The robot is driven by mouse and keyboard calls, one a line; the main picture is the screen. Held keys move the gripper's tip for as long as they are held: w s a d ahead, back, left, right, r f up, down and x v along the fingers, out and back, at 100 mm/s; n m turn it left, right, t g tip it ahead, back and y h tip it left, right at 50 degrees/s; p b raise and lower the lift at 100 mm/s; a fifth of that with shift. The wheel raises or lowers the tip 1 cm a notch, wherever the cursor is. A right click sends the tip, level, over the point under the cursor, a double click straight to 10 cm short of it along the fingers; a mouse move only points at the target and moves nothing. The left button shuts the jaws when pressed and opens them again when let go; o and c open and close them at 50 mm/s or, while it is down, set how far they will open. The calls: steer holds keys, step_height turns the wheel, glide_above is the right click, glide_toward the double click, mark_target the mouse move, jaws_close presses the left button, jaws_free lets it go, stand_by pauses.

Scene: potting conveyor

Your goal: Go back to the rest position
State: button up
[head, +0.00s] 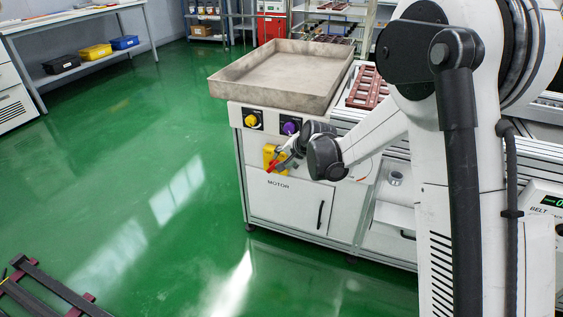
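My arm reaches from the right side of the head view down to the front of the white conveyor cabinet (292,205). My gripper (284,155) is at the cabinet's upper front, close to a yellow switch box with a red handle (270,168) above the word MOTOR. The gripper is small and partly hidden by my dark wrist, so I cannot tell whether its fingers are open or touch the red handle. Nothing held shows.
A yellow knob (251,120) and a purple knob (289,127) sit above the switch box. A large empty tray (285,75) lies on top. Dark red racks (368,88) stand beside it. Green floor (140,180) at left is mostly clear.

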stand_by(0.3)
steer(key=s+d+r+n+h, duration=0.1)
steer(key=s+d+r, duration=0.5)
steer(key=s+r, duration=0.25)
steer(key=s+d+r+n+h, duration=0.1)
steer(key=s+d+r+n, duration=0.1)
steer(key=s+d+r, duration=0.5)
steer(key=s+d+r+n+h, duration=0.1)
steer(key=s+d, duration=0.2)
steer(key=s, duration=1)
steer(key=s+d+n+h, duration=0.2)
steer(key=s+d, duration=0.2)
steer(key=s, duration=0.9)
step_height(320, 180, up, 18)
steer(key=p, duration=1.8)
step_height(320, 180, down, 18)
steer(key=b, duration=1.8)
steer(key=shift+f, duration=0.2)
